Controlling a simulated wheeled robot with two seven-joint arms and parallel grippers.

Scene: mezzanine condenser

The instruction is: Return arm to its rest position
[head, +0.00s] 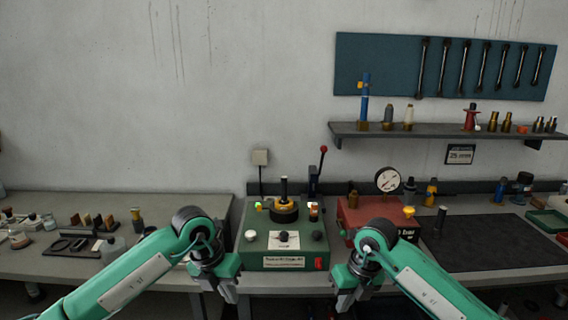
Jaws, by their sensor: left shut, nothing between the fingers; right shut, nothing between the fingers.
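My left gripper (232,290) hangs in front of the bench, at the lower left of the green control box. It points down, is shut and holds nothing. My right gripper (343,303) hangs in front of the bench to the lower right of the green box. It is also shut and empty. Both green arms come in from the bottom corners, bent at the wrist, and they appear clear of the boxes. The green control box (270,262) has knobs, a red switch and a yellow and black round fitting (284,211) on top.
A red box with a round gauge (388,180) stands right of the green box. A red-knobbed lever (323,150) rises behind. A dark mat (485,243) covers the right bench. Small parts and a black tray (70,245) lie left. A shelf (430,132) hangs above.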

